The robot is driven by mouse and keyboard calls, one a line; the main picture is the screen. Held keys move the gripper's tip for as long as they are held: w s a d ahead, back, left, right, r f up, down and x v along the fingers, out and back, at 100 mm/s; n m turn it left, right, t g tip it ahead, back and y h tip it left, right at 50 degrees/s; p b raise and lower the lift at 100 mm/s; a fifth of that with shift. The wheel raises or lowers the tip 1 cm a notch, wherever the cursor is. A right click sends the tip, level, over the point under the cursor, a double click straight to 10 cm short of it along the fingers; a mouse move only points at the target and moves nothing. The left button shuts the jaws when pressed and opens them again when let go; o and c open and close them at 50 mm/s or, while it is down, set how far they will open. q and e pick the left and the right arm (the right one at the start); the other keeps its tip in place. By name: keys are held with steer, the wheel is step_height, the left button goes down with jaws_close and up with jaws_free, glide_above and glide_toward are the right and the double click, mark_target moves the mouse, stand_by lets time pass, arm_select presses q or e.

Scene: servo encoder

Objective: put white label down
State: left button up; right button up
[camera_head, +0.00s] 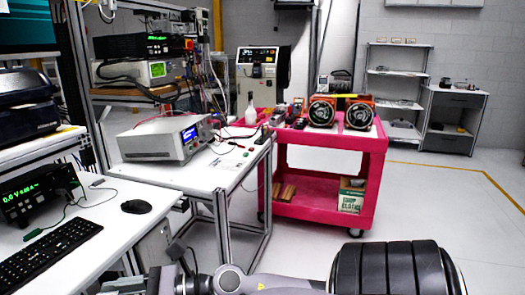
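I cannot make out a white label for certain. A flat pale sheet (225,161) lies on the white worktable (190,178), in front of the white bench instrument (165,138), but I cannot tell whether it is the label. No gripper fingertips show, so neither gripper can be judged, nor whether one holds anything.
A pink cart (325,181) stands behind, carrying two orange-and-black units and a white bottle (250,110). At the left are a desk with a keyboard (48,258) and a mouse (136,206). Grey shelves (397,90) stand at the back right. Floor at the right is clear.

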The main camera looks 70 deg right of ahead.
steer(key=shift+w+r, duration=0.1)
steer(key=shift+r, duration=0.15)
steer(key=shift+w+r, duration=0.1)
steer(key=shift+w, duration=0.1)
steer(key=shift+r, duration=0.1)
steer(key=shift+d+f+m+t+h, duration=0.3)
steer(key=shift+m+t+h, duration=0.3)
steer(key=shift+m+h, duration=0.25)
steer(key=shift+w+d+f+m+t+h, duration=0.1)
steer(key=shift+d+f+m+t+h, duration=0.15)
steer(key=shift+h, duration=0.4)
arm_select(q)
steer(key=shift+w+a, duration=0.25)
steer(key=shift+w, duration=0.25)
steer(key=c, duration=0.7)
steer(key=shift+o, duration=0.2)
steer(key=shift+d, duration=0.2)
arm_select(e)
steer(key=a+f+m+h, duration=0.1)
steer(key=h, duration=0.1)
steer(key=a+f+m+t+h, duration=0.1)
steer(key=m+h, duration=0.1)
steer(key=h, duration=0.1)
steer(key=a+f+m+t+h, duration=0.1)
steer(key=a+m+h, duration=0.1)
steer(key=shift+f+h, duration=0.1)
steer(key=shift+h, duration=0.3)
